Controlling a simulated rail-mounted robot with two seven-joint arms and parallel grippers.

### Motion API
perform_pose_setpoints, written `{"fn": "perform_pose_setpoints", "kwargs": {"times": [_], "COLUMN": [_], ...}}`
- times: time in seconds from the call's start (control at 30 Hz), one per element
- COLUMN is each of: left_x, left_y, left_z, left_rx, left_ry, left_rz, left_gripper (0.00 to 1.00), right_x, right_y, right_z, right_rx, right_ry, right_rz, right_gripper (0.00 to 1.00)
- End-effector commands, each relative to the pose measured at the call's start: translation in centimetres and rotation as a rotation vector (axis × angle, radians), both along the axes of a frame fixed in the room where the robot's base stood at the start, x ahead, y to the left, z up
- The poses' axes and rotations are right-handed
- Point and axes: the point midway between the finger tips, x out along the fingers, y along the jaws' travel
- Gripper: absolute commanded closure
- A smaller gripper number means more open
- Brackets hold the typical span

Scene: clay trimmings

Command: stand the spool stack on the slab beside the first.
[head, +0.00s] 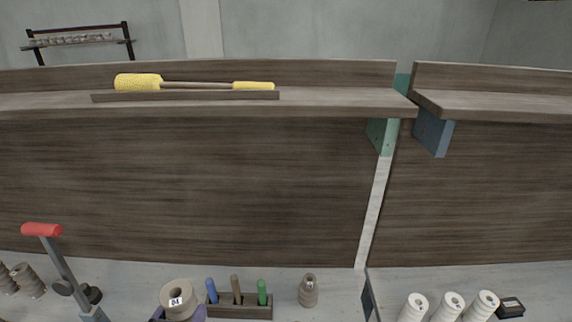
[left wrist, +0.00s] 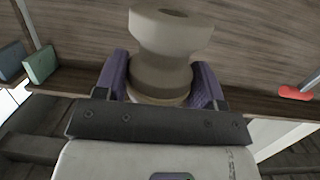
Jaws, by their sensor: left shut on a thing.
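My left gripper (head: 179,312) has purple fingers and is shut on a beige-grey spool stack (head: 176,290) with a small label reading "04". In the left wrist view the spool stack (left wrist: 168,60) rises between the purple fingers (left wrist: 160,85), narrow at the waist and wide at its upper end. Its base is hidden in the head view. A similar tan spool-shaped piece (head: 308,291) stands upright on the pale bench, to the right of the held stack and apart from it. I cannot pick out the slab for certain. My right gripper is not in view.
A wooden holder (head: 240,311) with blue, brown and green handles stands just right of the held stack. A red-handled lever (head: 42,230) rises at left, near several grey-brown spools (head: 28,281). Several white spools (head: 448,306) and a black box (head: 510,307) are at right. A shelf (head: 330,101) overhangs the back.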

Motion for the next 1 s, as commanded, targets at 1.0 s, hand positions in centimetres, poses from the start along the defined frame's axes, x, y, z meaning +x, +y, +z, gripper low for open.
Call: {"fn": "perform_pose_setpoints", "kwargs": {"times": [1.0], "left_x": [-2.9], "left_y": [0.1], "left_z": [12.3], "left_rx": [0.001], "left_ry": [-0.004], "left_rz": [-0.435], "left_gripper": [0.68], "right_x": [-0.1], "right_y": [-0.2], "right_z": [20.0], "right_rx": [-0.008], "right_ry": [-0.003], "right_rz": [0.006], "right_gripper": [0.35]}}
